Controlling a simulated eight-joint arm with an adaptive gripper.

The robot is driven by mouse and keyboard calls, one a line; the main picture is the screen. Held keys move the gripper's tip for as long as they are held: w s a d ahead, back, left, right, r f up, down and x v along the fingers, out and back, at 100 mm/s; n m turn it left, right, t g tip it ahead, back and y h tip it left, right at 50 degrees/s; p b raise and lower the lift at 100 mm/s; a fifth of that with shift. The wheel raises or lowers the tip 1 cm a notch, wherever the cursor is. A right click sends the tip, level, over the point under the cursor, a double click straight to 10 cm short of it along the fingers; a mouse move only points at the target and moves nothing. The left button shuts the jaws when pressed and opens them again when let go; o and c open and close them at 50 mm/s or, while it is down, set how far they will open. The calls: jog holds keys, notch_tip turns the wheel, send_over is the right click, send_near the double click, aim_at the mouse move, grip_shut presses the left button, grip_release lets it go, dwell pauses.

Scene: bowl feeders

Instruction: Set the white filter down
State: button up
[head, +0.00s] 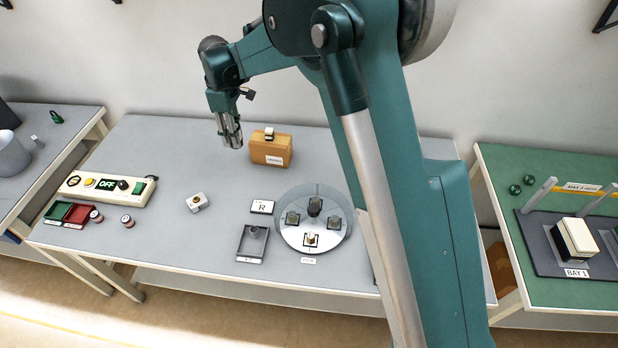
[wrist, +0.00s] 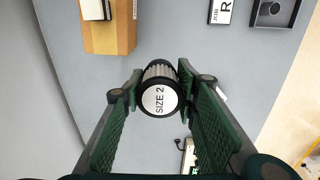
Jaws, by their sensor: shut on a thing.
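My gripper (head: 231,142) is shut on the white filter (wrist: 160,98), a short cylinder with a ribbed grey side, dark rims and a white end face marked "SIZE 2". In the wrist view the filter sits between the two green finger pads (wrist: 155,105). In the head view the gripper points down above the rear of the grey table, just left of the wooden block (head: 271,152). The filter cannot be made out clearly there. It looks held clear of the table in the wrist view, but its height is hard to tell.
A round dish (head: 293,241) with several small parts stands at the table's right. Near it are a grey tray (head: 241,257) and a card marked "R" (head: 262,207). A control box (head: 107,188) and bins are left. The table's centre is mostly clear.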

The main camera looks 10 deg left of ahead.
jog(key=w+d, duration=0.2)
jog(key=d, duration=2.3)
jog(key=f, duration=0.5)
jog(key=shift+s+d+f, duration=0.1)
jog(key=shift+s+d, duration=0.05)
jog(key=shift+d, duration=0.05)
jog(key=shift+f, duration=0.1)
jog(key=shift+f, duration=3)
jog(key=shift+f+b, duration=0.4)
jog(key=shift+f, duration=1.5)
jog(key=shift+f, duration=0.2)
